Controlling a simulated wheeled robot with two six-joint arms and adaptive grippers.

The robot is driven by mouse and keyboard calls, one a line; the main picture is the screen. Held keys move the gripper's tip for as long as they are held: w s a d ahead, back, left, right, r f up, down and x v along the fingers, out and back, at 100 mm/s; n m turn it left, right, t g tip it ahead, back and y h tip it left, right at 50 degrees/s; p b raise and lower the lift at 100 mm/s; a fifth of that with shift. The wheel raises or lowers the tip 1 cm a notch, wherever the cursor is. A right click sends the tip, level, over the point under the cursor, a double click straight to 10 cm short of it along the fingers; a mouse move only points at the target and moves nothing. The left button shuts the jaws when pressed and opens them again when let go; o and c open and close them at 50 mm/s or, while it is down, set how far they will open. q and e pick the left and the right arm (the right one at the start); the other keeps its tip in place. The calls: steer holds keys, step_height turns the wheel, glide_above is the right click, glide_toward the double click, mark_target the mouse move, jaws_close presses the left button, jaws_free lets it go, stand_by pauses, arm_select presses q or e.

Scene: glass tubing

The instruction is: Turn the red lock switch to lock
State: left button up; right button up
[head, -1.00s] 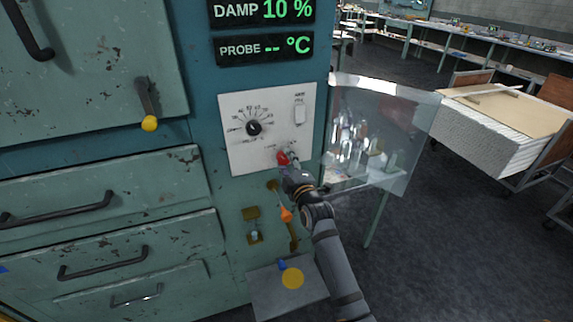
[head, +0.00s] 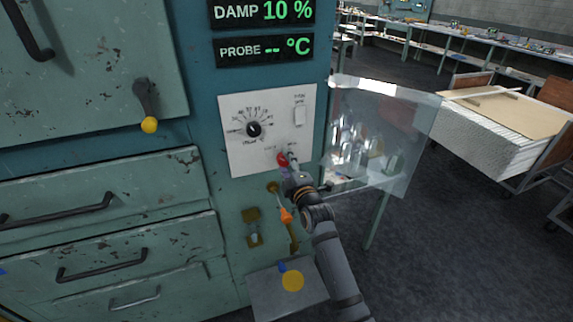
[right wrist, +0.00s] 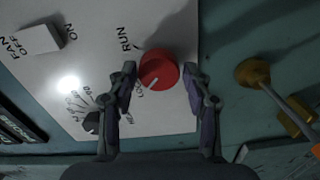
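The red lock switch (head: 282,159) is a round knob low on the white control panel (head: 240,158). In the right wrist view the red knob (right wrist: 162,66) sits between my right gripper's fingers (right wrist: 160,80). There is a small gap on either side, so the gripper is open around it. The knob's white mark points down-left, toward the partly covered LOCK lettering; RUN is printed above left. In the head view my right gripper (head: 288,167) covers part of the knob. My left gripper is not in view.
A black dial (head: 254,129) and white fan switch (head: 299,116) are on the panel. A clear hinged cover (head: 385,135) stands open at right. Below are a brass latch (head: 252,226), an orange-handled lever (head: 286,215) and a grey shelf (head: 265,295).

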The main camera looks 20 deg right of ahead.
steer(key=shift+o, duration=0.9)
steer(key=s, duration=1.2)
steer(key=shift+d, duration=0.2)
